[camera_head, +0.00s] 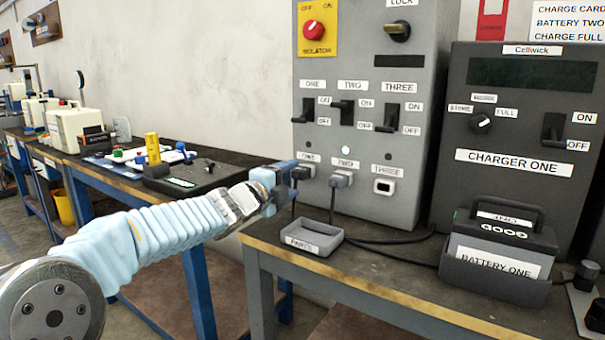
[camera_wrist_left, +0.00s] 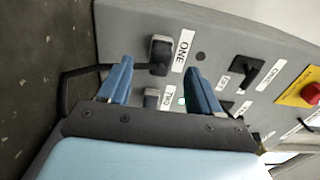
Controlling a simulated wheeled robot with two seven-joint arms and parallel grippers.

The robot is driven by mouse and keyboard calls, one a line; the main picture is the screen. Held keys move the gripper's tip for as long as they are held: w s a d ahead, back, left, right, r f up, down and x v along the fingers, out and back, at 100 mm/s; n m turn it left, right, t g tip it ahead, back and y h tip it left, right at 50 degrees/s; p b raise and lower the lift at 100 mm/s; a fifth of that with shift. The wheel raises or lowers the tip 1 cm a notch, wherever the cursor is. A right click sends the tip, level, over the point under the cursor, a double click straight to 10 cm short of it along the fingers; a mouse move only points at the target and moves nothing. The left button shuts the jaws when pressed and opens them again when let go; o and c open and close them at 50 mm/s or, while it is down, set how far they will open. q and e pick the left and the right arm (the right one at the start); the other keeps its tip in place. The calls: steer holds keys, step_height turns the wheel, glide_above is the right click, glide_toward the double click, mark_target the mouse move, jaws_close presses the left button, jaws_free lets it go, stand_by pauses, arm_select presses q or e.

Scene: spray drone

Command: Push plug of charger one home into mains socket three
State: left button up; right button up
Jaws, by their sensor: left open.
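The grey mains panel (camera_head: 345,105) has sockets labelled ONE, TWO and THREE along its lower part. Mains socket three (camera_head: 384,187) is the right one, with a pale frame and nothing in it. A dark plug (camera_head: 302,172) sits at socket one, and a grey plug (camera_head: 342,179) sits at socket two; cords hang from both. Which plug is charger one's cannot be told. My left gripper (camera_head: 283,182) is open beside the socket one plug. In the left wrist view, the dark plug (camera_wrist_left: 160,52) shows between and beyond the blue fingers (camera_wrist_left: 158,68). My right gripper is out of view.
A grey parts tray (camera_head: 312,237) lies below the sockets, with black cables behind it on the bench. Charger one (camera_head: 515,120) stands at right with battery one (camera_head: 497,257) in front. The panel's toggle switches (camera_head: 343,112) stick out above the sockets.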

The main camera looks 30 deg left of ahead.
mark_target(297, 176)
arm_select(q)
steer(key=shift+w+d, duration=0.15)
steer(key=shift+w, duration=1.65)
jaws_close()
steer(key=shift+s, duration=0.15)
steer(key=shift+s+a, duration=0.15)
steer(key=shift+s, duration=1.3)
steer(key=shift+s+a, duration=0.1)
steer(key=shift+s, duration=1.3)
